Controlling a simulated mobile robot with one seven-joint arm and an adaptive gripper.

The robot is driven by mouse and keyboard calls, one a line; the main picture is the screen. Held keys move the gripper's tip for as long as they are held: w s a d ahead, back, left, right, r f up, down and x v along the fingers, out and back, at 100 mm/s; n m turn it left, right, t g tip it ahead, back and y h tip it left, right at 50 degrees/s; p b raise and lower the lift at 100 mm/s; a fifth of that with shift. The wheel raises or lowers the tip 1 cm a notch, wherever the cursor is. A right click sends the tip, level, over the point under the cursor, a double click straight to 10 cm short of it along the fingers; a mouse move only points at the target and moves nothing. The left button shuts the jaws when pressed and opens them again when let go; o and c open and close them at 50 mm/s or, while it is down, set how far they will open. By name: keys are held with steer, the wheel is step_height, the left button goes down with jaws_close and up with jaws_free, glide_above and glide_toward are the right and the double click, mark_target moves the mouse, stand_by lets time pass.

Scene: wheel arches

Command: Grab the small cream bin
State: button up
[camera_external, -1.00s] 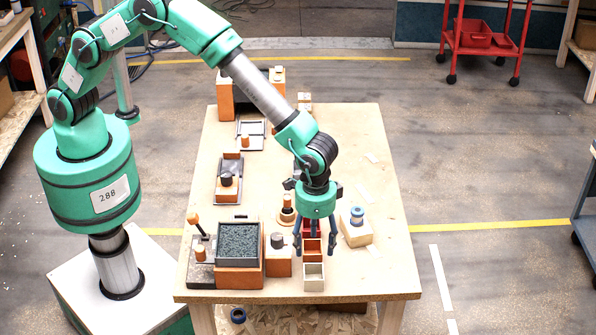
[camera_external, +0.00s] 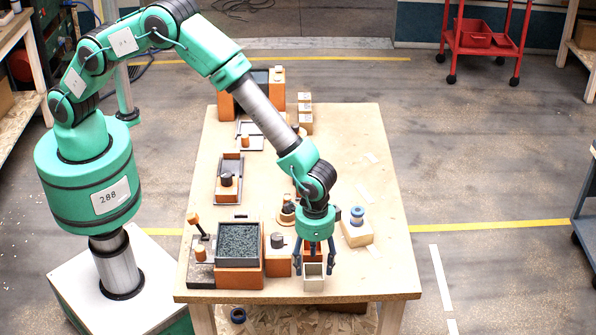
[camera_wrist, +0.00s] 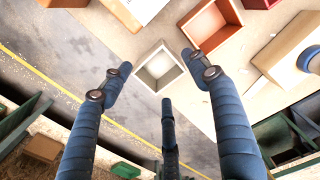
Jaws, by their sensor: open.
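The small cream bin (camera_external: 314,283) is an open square box standing upright near the table's front edge. In the wrist view the bin (camera_wrist: 161,71) shows its empty inside, between the tips of two blue fingers and beyond the third. My gripper (camera_external: 315,265) is open and empty, with its fingers pointing down around or just above the bin. In the wrist view my gripper (camera_wrist: 156,75) has its fingers spread wide. I cannot tell whether any finger touches the bin.
A red-orange bin (camera_wrist: 210,27) stands just behind the cream one. A wooden block with a blue-ended spool (camera_external: 357,216) is to the right, and a grey tray of dark granules (camera_external: 239,240) is to the left. The table's front right corner (camera_external: 395,285) is clear.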

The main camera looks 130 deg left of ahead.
mark_target(314, 275)
steer(key=shift+w+d+f+b, duration=0.1)
steer(key=shift+f+b, duration=0.1)
steer(key=shift+f, duration=1.1)
steer(key=shift+w+f+b, duration=0.1)
steer(key=shift+f+b, duration=0.05)
steer(key=shift+f, duration=1.15)
steer(key=shift+c, duration=0.3)
steer(key=c, duration=0.6)
